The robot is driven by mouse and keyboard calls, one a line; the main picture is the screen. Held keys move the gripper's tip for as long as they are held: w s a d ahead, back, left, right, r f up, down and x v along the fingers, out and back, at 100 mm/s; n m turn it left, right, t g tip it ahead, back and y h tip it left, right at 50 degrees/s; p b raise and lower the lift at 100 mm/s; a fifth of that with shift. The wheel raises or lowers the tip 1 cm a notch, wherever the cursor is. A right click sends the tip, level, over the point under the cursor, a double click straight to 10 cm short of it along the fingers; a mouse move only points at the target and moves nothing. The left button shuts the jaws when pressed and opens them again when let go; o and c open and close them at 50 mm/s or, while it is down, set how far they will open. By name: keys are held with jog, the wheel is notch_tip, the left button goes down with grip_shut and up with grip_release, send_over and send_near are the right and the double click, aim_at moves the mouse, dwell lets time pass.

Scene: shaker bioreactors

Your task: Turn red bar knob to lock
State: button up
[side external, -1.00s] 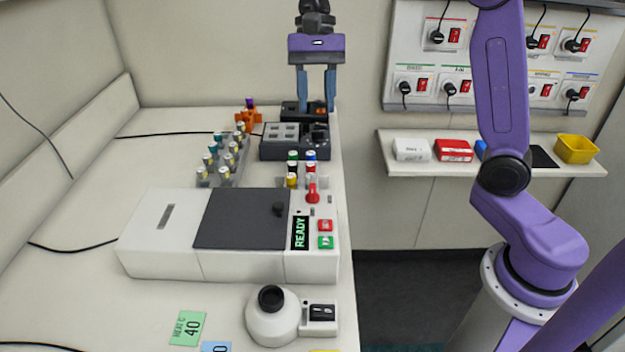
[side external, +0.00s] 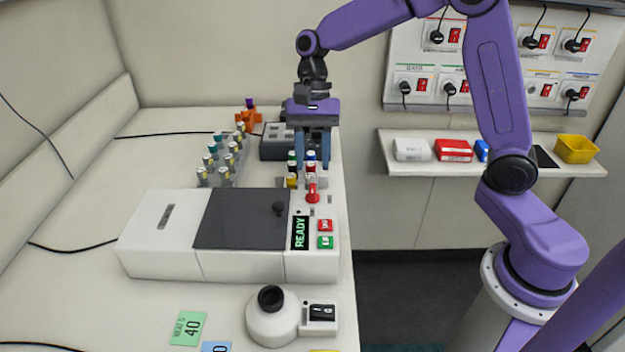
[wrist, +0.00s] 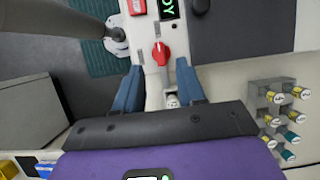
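The red bar knob (side external: 312,192) sits on the right-hand panel of the white shaker device (side external: 160,235), above the READY display (side external: 299,232). In the wrist view the red knob (wrist: 160,53) lies just beyond and between my fingertips. My gripper (side external: 312,168) hangs pointing down behind the knob, over the small capped vials. Its blue fingers (wrist: 160,88) are spread apart with nothing between them, not touching the knob.
Red and green buttons (side external: 325,233) lie beside the display. A dark lid (side external: 243,218) with a black knob covers the device's middle. A rack of capped vials (side external: 222,160) stands left of my gripper. A white round device (side external: 272,318) stands in front.

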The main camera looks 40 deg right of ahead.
aim_at(313, 187)
jog(key=shift+x, duration=2.6)
grip_shut()
